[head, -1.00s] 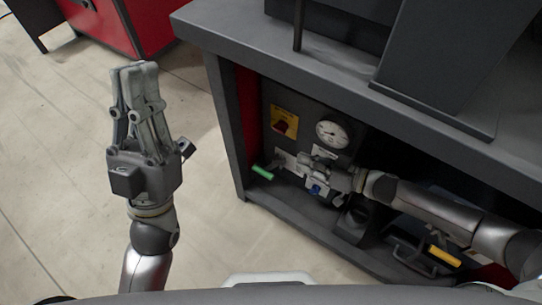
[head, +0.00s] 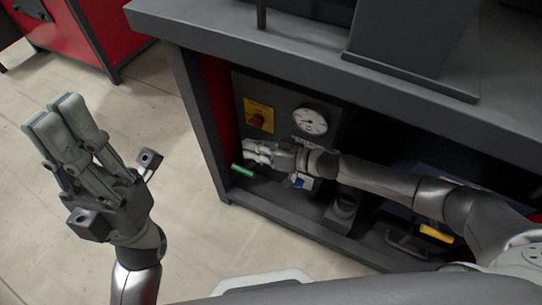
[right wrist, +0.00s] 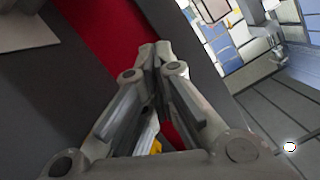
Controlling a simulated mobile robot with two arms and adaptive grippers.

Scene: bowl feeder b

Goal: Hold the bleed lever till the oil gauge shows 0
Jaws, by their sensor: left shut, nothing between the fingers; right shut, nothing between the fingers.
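The round white oil gauge (head: 310,120) is on the dark panel inside the cabinet; its reading is too small to tell. A green-tipped handle (head: 242,170), which looks like the bleed lever, sticks out at the panel's lower left. My right gripper (head: 248,151) is shut and empty just above the green handle, in front of the panel; I cannot tell whether it touches. In the right wrist view its closed fingers (right wrist: 155,50) hide what lies beyond. My left gripper (head: 53,112) is shut and empty over the floor at the left.
A yellow plate with a red knob (head: 257,117) is left of the gauge. A blue part (head: 301,182) is below my right wrist. A yellow handle (head: 437,233) lies lower right. The dark worktop (head: 200,22) overhangs the opening. The floor at the left is clear.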

